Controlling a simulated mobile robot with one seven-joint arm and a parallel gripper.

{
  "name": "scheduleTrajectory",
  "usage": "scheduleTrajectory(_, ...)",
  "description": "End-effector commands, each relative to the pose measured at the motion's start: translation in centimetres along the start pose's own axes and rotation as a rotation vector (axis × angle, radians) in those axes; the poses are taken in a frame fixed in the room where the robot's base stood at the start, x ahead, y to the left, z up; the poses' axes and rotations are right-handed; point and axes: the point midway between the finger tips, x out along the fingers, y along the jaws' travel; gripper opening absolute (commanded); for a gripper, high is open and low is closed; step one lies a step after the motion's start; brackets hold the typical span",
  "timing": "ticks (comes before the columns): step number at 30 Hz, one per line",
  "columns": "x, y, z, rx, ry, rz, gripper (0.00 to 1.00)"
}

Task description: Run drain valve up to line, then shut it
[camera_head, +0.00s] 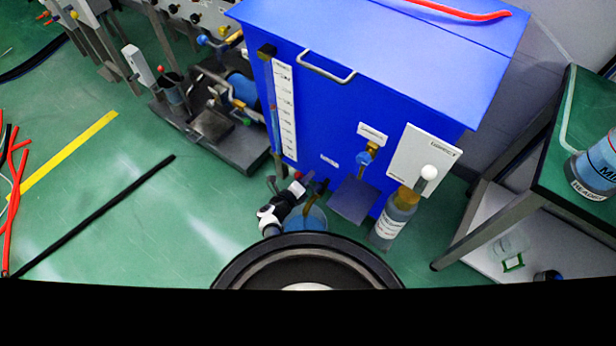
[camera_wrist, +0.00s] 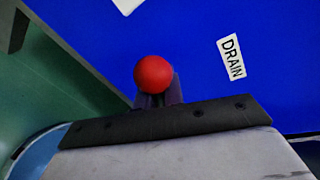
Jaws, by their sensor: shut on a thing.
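The drain valve's red ball-ended handle (camera_wrist: 153,73) shows in the wrist view, in front of the blue tank (camera_wrist: 190,40) and left of its DRAIN label (camera_wrist: 231,58). My gripper (camera_wrist: 158,98) is shut on the handle just below the ball. In the head view my gripper (camera_head: 300,190) is at the tank's lower front, and the red knob (camera_head: 297,175) shows small beside it. A clear container (camera_head: 306,219) with blue contents stands under the valve, partly hidden by my arm. I cannot make out a fill line on it. The valve's outlet is hidden.
A bottle (camera_head: 393,222) with an orange top stands right of the container. A white sight-gauge strip (camera_head: 284,110) runs down the tank front. A pump skid (camera_head: 222,130) is at left and a green-topped bench (camera_head: 585,130) at right. A black rod (camera_head: 95,215) lies on open floor.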

Motion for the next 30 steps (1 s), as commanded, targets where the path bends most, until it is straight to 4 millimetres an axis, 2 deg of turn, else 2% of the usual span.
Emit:
scheduleTrajectory(1,0.0,0.1,0.8,-0.025,-0.003,-0.002,0.0)
scheduleTrajectory(15,0.3,1.6,0.7,-0.313,0.048,-0.023,0.0)
scheduleTrajectory(30,0.3,1.9,0.7,-0.389,0.058,-0.028,0.0)
